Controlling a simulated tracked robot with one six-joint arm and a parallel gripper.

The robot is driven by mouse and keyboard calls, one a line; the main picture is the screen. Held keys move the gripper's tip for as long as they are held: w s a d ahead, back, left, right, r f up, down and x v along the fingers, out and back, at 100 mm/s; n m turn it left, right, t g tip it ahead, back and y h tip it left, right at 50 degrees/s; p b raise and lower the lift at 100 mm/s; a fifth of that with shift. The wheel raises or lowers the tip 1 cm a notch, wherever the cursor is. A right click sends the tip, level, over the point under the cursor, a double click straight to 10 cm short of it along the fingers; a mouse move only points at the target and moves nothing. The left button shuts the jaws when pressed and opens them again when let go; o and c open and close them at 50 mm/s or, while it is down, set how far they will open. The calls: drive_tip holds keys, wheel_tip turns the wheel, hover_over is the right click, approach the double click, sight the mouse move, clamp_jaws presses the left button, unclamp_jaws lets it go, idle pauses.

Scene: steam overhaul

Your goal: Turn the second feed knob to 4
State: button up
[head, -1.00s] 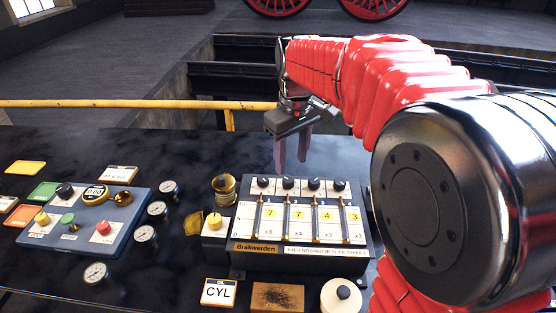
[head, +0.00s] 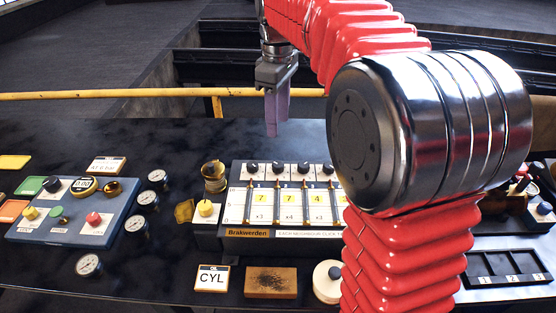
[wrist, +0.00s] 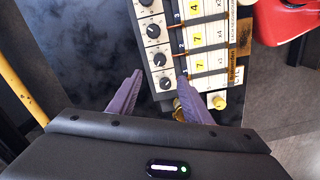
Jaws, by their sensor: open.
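The feed unit (head: 225,240), labelled Bräkwerden, stands on the dark bench with a row of black knobs along its back edge. The second feed knob (head: 279,168) is second from the left; in the wrist view it is second from the bottom (wrist: 159,59). The yellow card below it reads 7. The cards across read 7, 7, 4 and 3, the last partly behind my arm. My gripper (head: 271,132) is open and empty, pointing down above and behind the knobs. In the wrist view, its fingers (wrist: 160,84) appear around the first knob's area, apparently above it.
A brass cup (head: 214,177) and a yellow knob (head: 206,208) are left of the unit. A blue panel (head: 75,222) and several gauges are farther left. A yellow rail (head: 120,94) runs behind.

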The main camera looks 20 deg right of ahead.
sight(278, 164)
wheel_tip(278, 164, down, 14)
drive_tip(key=shift+r, duration=0.1)
idle(0.7)
drive_tip(key=shift+c, duration=0.7)
drive_tip(key=c, duration=0.9)
